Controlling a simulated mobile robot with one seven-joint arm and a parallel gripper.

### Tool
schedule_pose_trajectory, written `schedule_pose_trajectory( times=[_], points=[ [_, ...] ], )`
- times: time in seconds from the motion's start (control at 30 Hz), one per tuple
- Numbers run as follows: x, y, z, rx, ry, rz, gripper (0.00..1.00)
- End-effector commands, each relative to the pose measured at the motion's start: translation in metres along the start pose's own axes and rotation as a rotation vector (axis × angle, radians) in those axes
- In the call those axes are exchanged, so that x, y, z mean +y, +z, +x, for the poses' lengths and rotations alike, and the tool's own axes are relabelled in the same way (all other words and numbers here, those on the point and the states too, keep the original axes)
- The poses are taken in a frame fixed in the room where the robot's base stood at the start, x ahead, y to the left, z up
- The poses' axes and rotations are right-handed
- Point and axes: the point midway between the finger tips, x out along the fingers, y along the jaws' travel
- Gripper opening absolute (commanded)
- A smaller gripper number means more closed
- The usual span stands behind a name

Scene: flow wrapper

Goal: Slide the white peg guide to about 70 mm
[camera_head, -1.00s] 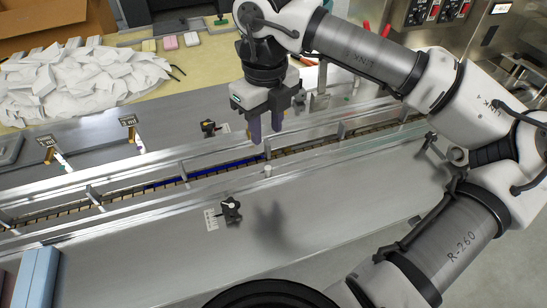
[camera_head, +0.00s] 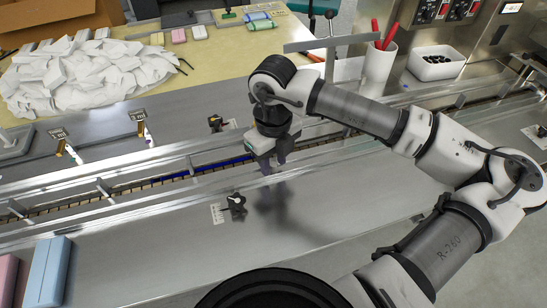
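My gripper (camera_head: 274,168) points down over the near guide rail (camera_head: 135,200) of the conveyor channel. Its two dark fingers are apart, and I see nothing held. A small white peg is not clear in this view; the fingers cover part of the near rail. A black clamp knob (camera_head: 237,203) and a white scale plate (camera_head: 217,213) sit on the steel deck in front of the near rail, left of my gripper. The scale marks are too small to read. Another black knob (camera_head: 215,122) is behind the far rail.
The slotted conveyor channel (camera_head: 130,190) runs diagonally between the rails. Two small labelled brackets (camera_head: 139,115) (camera_head: 60,133) stand behind it. A white heap of wrappers (camera_head: 85,80) lies at the back left. Blue (camera_head: 48,272) and pink (camera_head: 6,277) blocks lie front left. The front deck is mostly clear.

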Motion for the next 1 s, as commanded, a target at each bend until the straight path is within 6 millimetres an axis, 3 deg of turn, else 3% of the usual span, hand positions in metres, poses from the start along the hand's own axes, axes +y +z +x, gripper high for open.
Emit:
schedule_pose_trajectory(
  times=[0.03,0.23,1.0],
  points=[
    [-0.0001,0.0000,-0.0002,0.000,0.000,0.000,0.26],
    [-0.0001,0.0001,-0.0004,0.000,0.000,0.000,0.00],
    [-0.0025,0.0060,-0.0011,-0.001,-0.001,0.001,0.00]
  ],
)
